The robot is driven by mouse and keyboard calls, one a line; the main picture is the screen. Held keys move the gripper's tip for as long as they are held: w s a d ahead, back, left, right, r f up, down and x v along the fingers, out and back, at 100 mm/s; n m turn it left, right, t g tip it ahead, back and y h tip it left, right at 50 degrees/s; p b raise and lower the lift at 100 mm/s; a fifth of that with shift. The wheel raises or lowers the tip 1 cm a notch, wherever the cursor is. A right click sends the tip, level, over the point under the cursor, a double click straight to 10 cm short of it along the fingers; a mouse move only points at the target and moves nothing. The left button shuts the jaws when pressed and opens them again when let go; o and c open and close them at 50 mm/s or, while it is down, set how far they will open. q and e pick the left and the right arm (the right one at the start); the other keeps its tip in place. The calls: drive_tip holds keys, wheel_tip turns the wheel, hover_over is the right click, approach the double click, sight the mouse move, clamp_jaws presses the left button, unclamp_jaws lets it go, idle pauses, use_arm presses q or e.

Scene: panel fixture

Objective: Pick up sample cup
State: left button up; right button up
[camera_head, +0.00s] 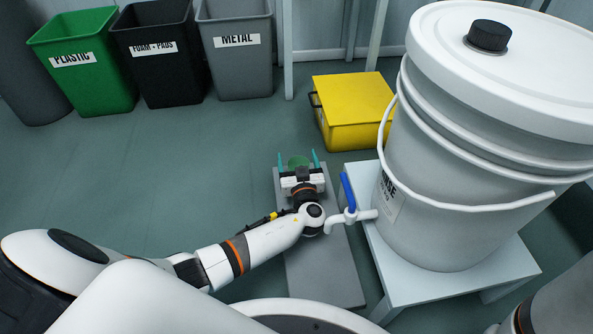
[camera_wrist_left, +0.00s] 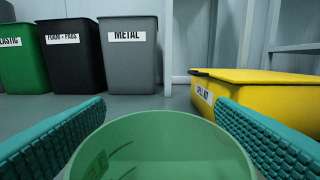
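The sample cup (camera_head: 298,162) is a green, round, open-topped cup at the far end of a low grey platform. In the left wrist view the cup (camera_wrist_left: 160,145) fills the lower middle, its rim up and its lower part out of frame. My left gripper (camera_head: 299,156) is open, with one teal finger on each side of the cup. In the head view small gaps show between the fingers and the cup. My wrist hides the near side of the cup. My right gripper is not in view; only part of my right arm shows at the lower right.
A white bucket (camera_head: 455,120) with a blue-handled tap (camera_head: 348,192) stands on a white stand (camera_head: 505,265), close to the right of my left wrist. A yellow box (camera_head: 353,95) sits beyond. Green, black and grey bins line the back. Floor to the left is clear.

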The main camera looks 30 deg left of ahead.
use_arm(q)
drive_tip(key=c, duration=1)
